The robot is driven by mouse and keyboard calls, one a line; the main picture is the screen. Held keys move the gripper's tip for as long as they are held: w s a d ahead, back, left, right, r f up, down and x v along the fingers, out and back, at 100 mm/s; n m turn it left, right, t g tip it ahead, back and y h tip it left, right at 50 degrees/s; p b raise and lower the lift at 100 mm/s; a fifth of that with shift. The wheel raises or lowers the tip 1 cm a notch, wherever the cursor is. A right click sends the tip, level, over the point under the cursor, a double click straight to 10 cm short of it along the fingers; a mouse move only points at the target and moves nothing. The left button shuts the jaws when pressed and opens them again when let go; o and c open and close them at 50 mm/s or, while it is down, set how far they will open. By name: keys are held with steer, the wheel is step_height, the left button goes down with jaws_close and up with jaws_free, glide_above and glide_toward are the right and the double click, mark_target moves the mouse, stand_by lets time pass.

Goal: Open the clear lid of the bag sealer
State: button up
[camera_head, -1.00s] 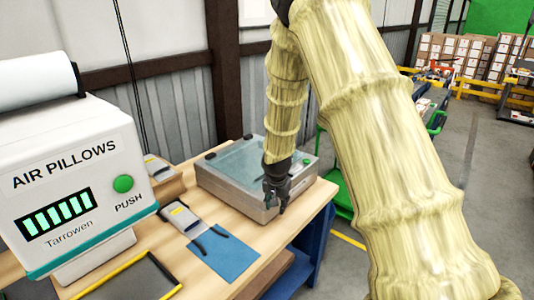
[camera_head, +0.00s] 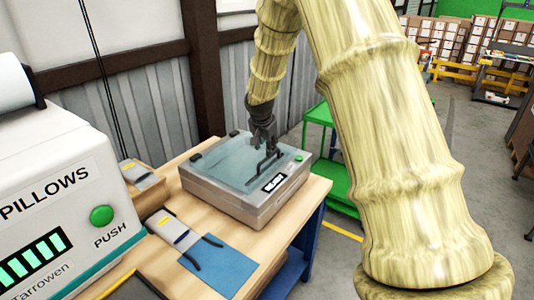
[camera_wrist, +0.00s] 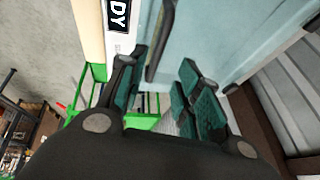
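The bag sealer (camera_head: 225,204) is a grey box on the wooden bench, with a "READY" display (camera_head: 273,182) and a green button on its front. Its clear lid (camera_head: 220,165) lies flat and shut. A dark bar handle (camera_head: 268,162) stands on the lid near the front; it also shows in the wrist view (camera_wrist: 160,40). My gripper (camera_head: 267,148) is over the lid's right part, close to the handle. In the wrist view my gripper (camera_wrist: 163,75) has its teal-padded fingers apart, with the handle just beyond them. Contact with the handle cannot be told.
The air pillow machine (camera_head: 60,215) fills the left foreground. A green cart (camera_head: 338,185) stands behind the bench's right end. Corrugated wall runs behind.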

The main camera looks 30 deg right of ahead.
mark_target(267, 158)
steer(key=shift+p+x, duration=0.85)
steer(key=shift+x, duration=2.4)
steer(key=shift+s+d, duration=0.1)
steer(key=shift+s, duration=0.05)
jaws_close()
